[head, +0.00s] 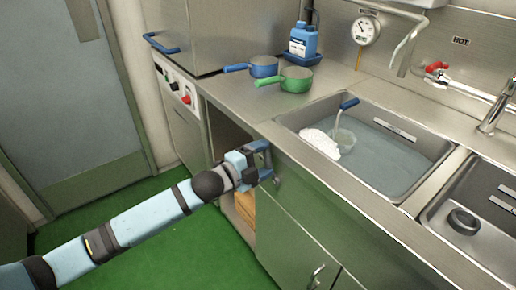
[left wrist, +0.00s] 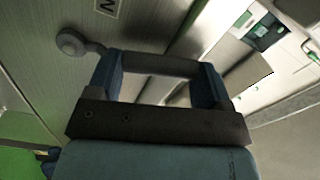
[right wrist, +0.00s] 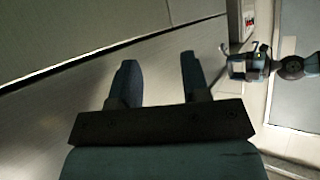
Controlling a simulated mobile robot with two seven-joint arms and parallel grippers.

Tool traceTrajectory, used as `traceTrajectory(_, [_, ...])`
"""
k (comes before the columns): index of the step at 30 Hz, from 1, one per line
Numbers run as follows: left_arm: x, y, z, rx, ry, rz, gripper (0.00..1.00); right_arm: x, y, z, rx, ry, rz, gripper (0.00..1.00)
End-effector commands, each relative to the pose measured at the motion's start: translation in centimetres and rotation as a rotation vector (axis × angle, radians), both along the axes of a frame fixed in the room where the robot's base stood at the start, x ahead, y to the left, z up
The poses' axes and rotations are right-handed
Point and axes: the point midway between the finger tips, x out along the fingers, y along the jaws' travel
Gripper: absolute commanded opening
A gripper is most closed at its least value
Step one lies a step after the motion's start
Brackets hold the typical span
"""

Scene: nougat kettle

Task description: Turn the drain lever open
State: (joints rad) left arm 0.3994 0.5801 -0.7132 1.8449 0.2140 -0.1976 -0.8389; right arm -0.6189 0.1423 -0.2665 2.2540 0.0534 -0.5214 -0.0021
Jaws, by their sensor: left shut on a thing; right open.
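My left gripper (head: 264,161) is at the cabinet front below the filled sink (head: 388,193). In the left wrist view it (left wrist: 160,68) is shut on the drain lever (left wrist: 158,64), a dark bar lying between the two fingers. The lever's round grey end (left wrist: 71,42) sticks out past the left finger, beside the metal panel. In the head view the lever is mostly hidden by the gripper. My right gripper (right wrist: 158,75) is open and empty in the right wrist view, outside the head view.
The sink holds water, a white lump (head: 320,143) and a blue-handled dipper (head: 344,125). Blue (head: 264,66) and green (head: 296,79) pans stand on the counter. The cabinet opening is beside my left gripper. Green floor (head: 190,245) is clear.

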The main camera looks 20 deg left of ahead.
Motion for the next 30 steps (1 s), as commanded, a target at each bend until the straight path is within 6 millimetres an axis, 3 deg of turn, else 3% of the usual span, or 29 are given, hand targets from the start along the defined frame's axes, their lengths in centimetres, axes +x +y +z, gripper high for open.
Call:
traceTrajectory(1, [-0.3, -0.3, 0.4, 0.027, -0.019, -0.001, 0.31, 0.1, 0.0, 0.7, -0.001, -0.004, 0.000, 0.43])
traceTrajectory(12, [-1.2, -1.6, 0.3, 0.176, -0.136, 0.000, 0.31, 0.1, -0.3, 0.7, -0.024, 0.015, -0.005, 0.43])
traceTrajectory(30, [-1.5, -1.9, 0.1, 0.212, -0.166, -0.001, 0.31, 0.0, -0.3, 0.4, -0.028, 0.022, -0.006, 0.43])
